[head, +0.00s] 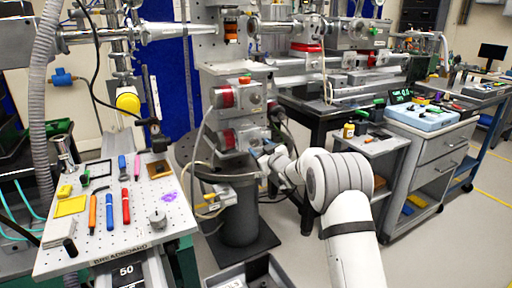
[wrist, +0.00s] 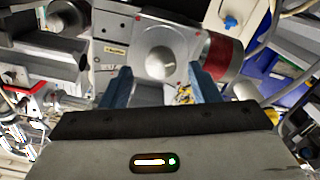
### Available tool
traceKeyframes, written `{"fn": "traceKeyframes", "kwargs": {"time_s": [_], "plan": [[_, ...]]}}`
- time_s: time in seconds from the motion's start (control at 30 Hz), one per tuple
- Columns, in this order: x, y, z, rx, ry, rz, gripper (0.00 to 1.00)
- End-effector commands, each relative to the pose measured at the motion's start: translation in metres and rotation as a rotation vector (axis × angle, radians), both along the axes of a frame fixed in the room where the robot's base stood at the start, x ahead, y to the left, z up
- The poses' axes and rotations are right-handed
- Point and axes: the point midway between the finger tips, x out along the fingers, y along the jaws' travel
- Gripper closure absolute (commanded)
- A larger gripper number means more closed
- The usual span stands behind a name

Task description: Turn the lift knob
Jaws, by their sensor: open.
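The likely lift knob (wrist: 160,62) is a round grey knob on a metal plate, in the wrist view. It lies just beyond and between the two blue fingertips of my gripper (wrist: 163,82). The fingers are open, one to each side of it; I cannot tell whether they touch it. A red cylinder (wrist: 218,56) is beside the plate. In the head view, my gripper (head: 266,151) is at the lower stage block (head: 244,136) on the grey column; the knob is not clear there.
An upper stage block (head: 238,97) with a red end sits above. Cables loop beside the column. A perforated breadboard (head: 140,232) with tools is at the left, and a grey drawer cart (head: 428,152) at the right. Open floor shows at the lower right.

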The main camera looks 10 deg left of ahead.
Motion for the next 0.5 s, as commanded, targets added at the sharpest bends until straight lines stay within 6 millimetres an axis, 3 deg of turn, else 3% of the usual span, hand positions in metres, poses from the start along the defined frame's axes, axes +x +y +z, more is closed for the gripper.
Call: {"fn": "traceKeyframes", "kwargs": {"time_s": [0.2,0.5], "plan": [[0.020,0.016,-0.001,-0.001,0.000,0.002,0.44],[0.027,0.021,0.000,-0.001,0.001,0.002,0.44]]}}
